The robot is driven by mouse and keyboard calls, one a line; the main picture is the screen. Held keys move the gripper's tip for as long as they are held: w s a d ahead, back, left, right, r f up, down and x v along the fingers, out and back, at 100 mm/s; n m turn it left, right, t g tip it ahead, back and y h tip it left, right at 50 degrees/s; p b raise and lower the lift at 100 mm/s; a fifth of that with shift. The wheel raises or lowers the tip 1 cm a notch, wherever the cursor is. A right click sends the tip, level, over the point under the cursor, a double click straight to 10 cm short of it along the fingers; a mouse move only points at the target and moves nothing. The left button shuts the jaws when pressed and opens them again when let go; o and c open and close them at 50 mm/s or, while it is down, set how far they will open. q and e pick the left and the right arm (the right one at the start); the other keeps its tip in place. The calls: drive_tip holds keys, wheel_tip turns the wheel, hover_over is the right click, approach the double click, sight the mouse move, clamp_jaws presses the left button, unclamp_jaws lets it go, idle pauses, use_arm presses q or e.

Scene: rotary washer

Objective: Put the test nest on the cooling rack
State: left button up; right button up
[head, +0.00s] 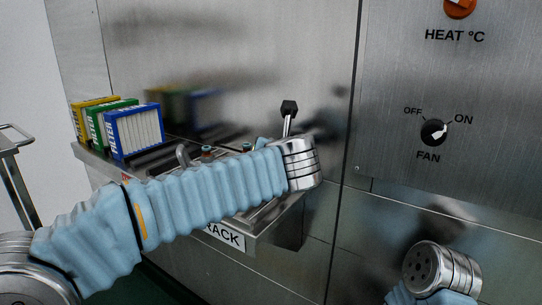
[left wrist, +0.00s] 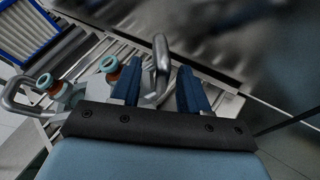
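The test nest stands on the rack shelf. In the head view its left grey handle (head: 182,156) and a cap (head: 207,150) show past my left arm; the rest is hidden. In the left wrist view the nest (left wrist: 68,92) has grey loop handles and copper-and-teal caps. My left gripper (left wrist: 160,82) has its blue fingers apart, with the nest's near handle (left wrist: 161,52) between them and a visible gap on the right side. In the head view that gripper is hidden behind my arm. My right gripper is not in view. The cooling rack (head: 224,235) carries a partly covered "RACK" label.
Several filter boxes (head: 134,132) stand at the shelf's left end. A lever with a black knob (head: 289,107) stands near the steel wall behind my left wrist. A fan knob (head: 433,132) and heat knob are on the panel at right. A cart (head: 12,150) stands far left.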

use_arm(q)
drive_tip(key=shift+r, duration=0.15)
drive_tip(key=b+v, duration=0.1)
drive_tip(key=v, duration=1.1)
drive_tip(key=shift+d, duration=0.1)
